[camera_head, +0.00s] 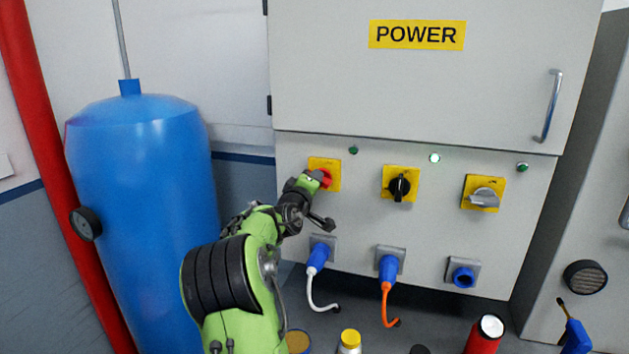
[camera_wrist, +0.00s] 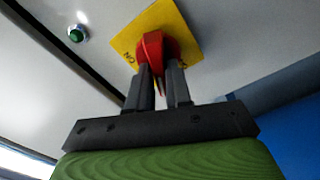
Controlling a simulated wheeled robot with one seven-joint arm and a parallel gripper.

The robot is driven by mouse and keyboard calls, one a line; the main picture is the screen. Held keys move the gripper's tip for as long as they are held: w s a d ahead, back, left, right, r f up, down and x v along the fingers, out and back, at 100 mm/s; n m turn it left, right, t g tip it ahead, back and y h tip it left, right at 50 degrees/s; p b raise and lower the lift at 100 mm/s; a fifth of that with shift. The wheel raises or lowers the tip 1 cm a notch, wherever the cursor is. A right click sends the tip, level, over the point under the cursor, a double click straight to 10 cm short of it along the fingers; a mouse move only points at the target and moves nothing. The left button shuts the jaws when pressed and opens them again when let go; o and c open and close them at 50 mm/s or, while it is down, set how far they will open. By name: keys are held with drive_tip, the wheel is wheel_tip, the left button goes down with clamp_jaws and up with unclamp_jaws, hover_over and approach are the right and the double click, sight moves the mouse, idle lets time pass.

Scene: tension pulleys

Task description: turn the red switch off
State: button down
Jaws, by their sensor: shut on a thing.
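The red switch (camera_head: 326,178) sits on a yellow plate (camera_head: 325,165) at the left of the grey power cabinet's lower panel. In the wrist view the red switch (camera_wrist: 152,48) shows between and above my gripper's two dark fingers, on its tilted yellow plate (camera_wrist: 185,28). My gripper (camera_head: 318,180) reaches the switch from the front left. In the wrist view my gripper (camera_wrist: 163,78) is shut on the red switch's handle. Part of the plate's lettering is hidden. The green lamp (camera_wrist: 78,33) beside the switch looks dark in the wrist view.
A black switch (camera_head: 400,187) and a grey switch (camera_head: 484,198) sit to the right, below a lit lamp (camera_head: 434,158). Blue plugs (camera_head: 318,256) with cables hang below. A blue tank (camera_head: 140,200) stands at left. A red can (camera_head: 485,335) stands in front of the cabinet.

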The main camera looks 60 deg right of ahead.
drive_tip(key=n, duration=0.3)
drive_tip(key=n+p, duration=0.1)
drive_tip(key=shift+f+n, duration=0.25)
drive_tip(key=shift+n, duration=0.15)
drive_tip(key=shift+f, duration=0.1)
idle(0.3)
drive_tip(key=c, duration=1)
unclamp_jaws()
drive_tip(key=shift+w, duration=0.1)
drive_tip(key=shift+c, duration=0.2)
drive_tip(key=s+a+b, duration=0.2)
drive_tip(key=a, duration=1.3)
drive_tip(key=shift+s+a+b, duration=0.25)
drive_tip(key=shift+a+b, duration=0.1)
drive_tip(key=shift+b, duration=0.05)
